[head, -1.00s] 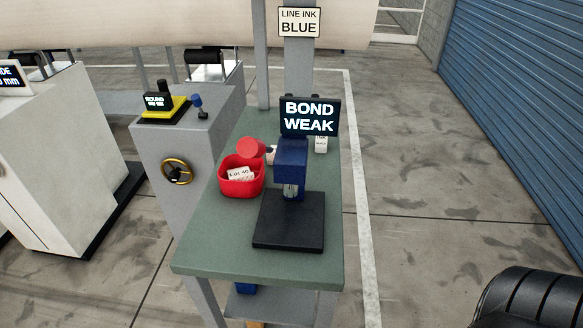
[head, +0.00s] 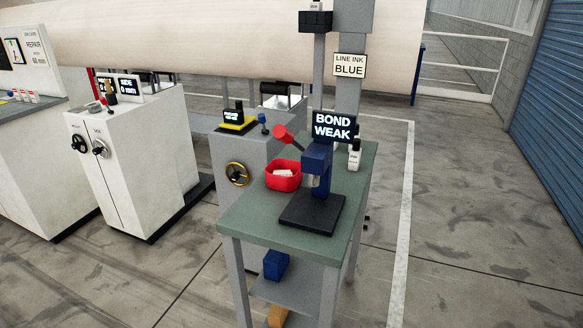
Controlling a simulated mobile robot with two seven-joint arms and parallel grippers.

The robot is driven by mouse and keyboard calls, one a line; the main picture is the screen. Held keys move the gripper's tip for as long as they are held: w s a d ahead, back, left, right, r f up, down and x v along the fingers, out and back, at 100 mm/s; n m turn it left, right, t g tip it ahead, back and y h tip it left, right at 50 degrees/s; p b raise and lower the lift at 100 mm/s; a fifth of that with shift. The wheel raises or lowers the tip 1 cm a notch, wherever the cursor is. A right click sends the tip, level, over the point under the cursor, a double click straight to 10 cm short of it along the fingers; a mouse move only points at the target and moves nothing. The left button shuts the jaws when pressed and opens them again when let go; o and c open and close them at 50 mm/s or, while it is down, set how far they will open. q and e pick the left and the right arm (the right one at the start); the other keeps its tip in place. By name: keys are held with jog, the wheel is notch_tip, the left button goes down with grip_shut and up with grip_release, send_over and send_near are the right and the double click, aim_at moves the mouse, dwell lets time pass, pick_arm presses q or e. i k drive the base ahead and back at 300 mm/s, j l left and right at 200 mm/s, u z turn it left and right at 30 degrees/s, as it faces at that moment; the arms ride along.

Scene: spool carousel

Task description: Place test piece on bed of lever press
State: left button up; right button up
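The blue lever press (head: 317,168) stands on a green-topped table (head: 258,221) in the head view. Its flat black bed (head: 312,213) faces me and looks bare. A lever with a red knob (head: 280,132) reaches up and to the left from the press. A red bin (head: 283,182) stands just left of the press and holds pale labelled pieces (head: 284,173), too small to read. I cannot tell whether one of them is the test piece. A screen (head: 333,126) above the press reads "BOND WEAK". Neither of my grippers is in view.
A white bottle (head: 354,157) stands behind the press on the right. A grey cabinet with a yellow handwheel (head: 237,174) adjoins the table's left side. A lower shelf holds a blue block (head: 275,265). White cabinets (head: 135,165) stand left. The floor right of the table is clear.

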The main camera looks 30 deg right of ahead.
aim_at(312, 211)
jog(key=l+u, duration=0.2)
jog(key=u, duration=1.05)
jog(key=k+l, duration=0.15)
jog(key=l, duration=0.2)
jog(key=k+l, duration=0.1)
jog(key=l, duration=0.25)
jog(key=k+l, duration=0.15)
jog(key=l, duration=0.15)
jog(key=k+l, duration=0.1)
jog(key=l, duration=0.25)
jog(key=k+l, duration=0.15)
jog(key=l, duration=0.2)
